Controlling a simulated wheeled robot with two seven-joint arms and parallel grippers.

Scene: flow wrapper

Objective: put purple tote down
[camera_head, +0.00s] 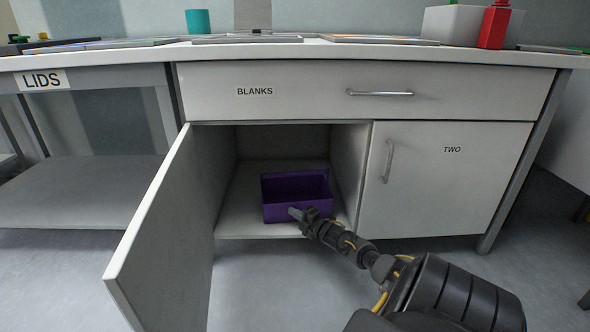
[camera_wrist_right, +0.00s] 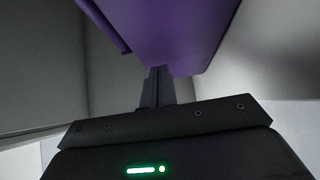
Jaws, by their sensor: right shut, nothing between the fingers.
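The purple tote (camera_head: 284,213) stands upright inside the open cabinet, on its floor (camera_head: 240,212). Its open top faces up. My right gripper (camera_head: 295,212) is at the tote's front face, low and near its middle. In the right wrist view the tote (camera_wrist_right: 180,30) fills the upper middle, with the shut fingers (camera_wrist_right: 157,82) just in front of or against it; I cannot tell whether they touch. The right gripper is shut with nothing between its fingers. My left gripper is not in view.
The cabinet door (camera_head: 160,235) stands open at the left. A closed door marked TWO (camera_head: 452,185) is at the right, under the BLANKS drawer (camera_head: 300,90). The floor in front is clear. A LIDS bench (camera_head: 60,80) stands left.

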